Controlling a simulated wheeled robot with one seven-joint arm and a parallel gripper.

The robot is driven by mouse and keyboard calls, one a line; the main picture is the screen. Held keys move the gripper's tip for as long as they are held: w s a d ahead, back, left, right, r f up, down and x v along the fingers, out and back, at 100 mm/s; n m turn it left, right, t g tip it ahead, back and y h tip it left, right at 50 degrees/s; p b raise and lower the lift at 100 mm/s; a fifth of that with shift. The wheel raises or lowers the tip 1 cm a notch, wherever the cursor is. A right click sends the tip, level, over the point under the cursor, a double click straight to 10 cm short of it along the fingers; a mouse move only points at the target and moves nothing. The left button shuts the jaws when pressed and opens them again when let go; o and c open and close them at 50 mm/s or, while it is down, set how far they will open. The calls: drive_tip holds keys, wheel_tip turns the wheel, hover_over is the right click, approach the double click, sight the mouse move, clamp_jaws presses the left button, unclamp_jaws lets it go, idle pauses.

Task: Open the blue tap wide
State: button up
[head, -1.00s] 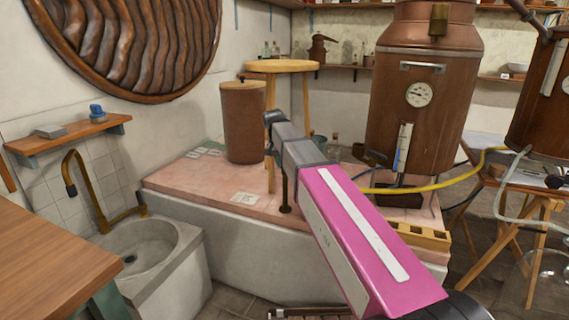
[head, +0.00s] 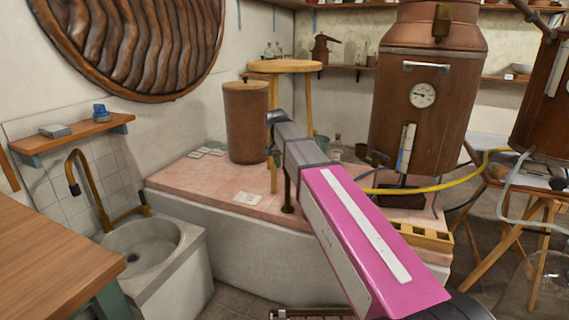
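No tap that is clearly blue stands out in the head view. A small dark, bluish handle-like fitting (head: 378,158) sits at the lower left of the large copper still (head: 420,110), too small to tell if it is the tap. A brass spout (head: 82,172) with dark ends curves over the stone sink at the left. My arm reaches from the lower right toward the middle. My gripper (head: 272,138) appears as its dark far end, in front of the wooden stool and left of the still. Its fingers are too small and dark to read.
The stone sink (head: 165,236) and wooden counter (head: 50,230) are at the left. A pink-tiled platform (head: 215,181) carries a brown canister (head: 246,120) and a wooden stool (head: 285,67). A yellow hose (head: 440,186) runs right from the still. A blue object (head: 101,112) sits on the wall shelf.

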wheel_tip(320, 180, up, 11)
drive_tip(key=a, duration=0.2)
drive_tip(key=shift+w+f, duration=0.2)
drive_tip(key=shift+w, duration=0.1)
drive_tip(key=shift+s, duration=0.1)
idle(0.3)
